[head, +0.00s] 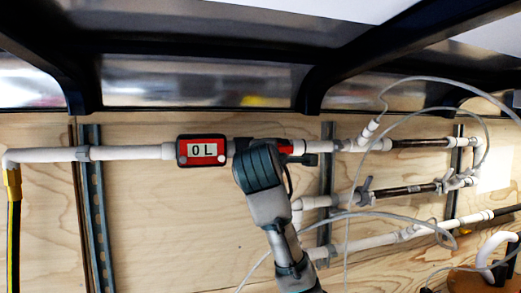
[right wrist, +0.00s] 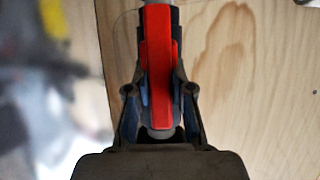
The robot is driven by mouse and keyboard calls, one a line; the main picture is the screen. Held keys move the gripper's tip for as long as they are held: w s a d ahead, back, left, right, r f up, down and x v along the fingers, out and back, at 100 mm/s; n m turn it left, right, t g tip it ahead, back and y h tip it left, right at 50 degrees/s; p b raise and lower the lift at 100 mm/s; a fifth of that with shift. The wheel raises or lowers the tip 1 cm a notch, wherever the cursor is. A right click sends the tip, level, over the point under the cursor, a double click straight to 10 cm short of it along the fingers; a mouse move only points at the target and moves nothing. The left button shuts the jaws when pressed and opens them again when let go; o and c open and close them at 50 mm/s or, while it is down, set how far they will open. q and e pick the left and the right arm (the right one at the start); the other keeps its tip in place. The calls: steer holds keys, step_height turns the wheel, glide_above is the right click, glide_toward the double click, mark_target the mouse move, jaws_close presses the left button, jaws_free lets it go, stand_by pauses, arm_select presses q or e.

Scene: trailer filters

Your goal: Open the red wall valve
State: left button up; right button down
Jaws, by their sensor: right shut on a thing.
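The red valve handle (right wrist: 160,65) fills the middle of the right wrist view, between the two fingers of my right gripper (right wrist: 159,105). The gripper is shut on it. My right arm comes up from the bottom and hides most of the valve. My left gripper is not in view.
A red meter reading "0 L" (head: 203,150) sits on the pipe left of the valve. White pipes (head: 125,153), dark filter tubes (head: 410,189) and loose grey hoses (head: 400,112) run along the plywood wall (head: 150,220). A dark frame (head: 200,48) spans above. Bare wall lies below the meter.

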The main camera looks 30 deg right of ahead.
steer(key=shift+w+f, duration=0.1)
steer(key=shift+f, duration=0.1)
stand_by(0.4)
steer(key=c, duration=1.1)
jaws_free()
steer(key=shift+c, duration=0.2)
steer(key=shift+o, duration=0.7)
steer(key=shift+d+r, duration=0.1)
steer(key=shift+d, duration=0.05)
steer(key=v, duration=1.2)
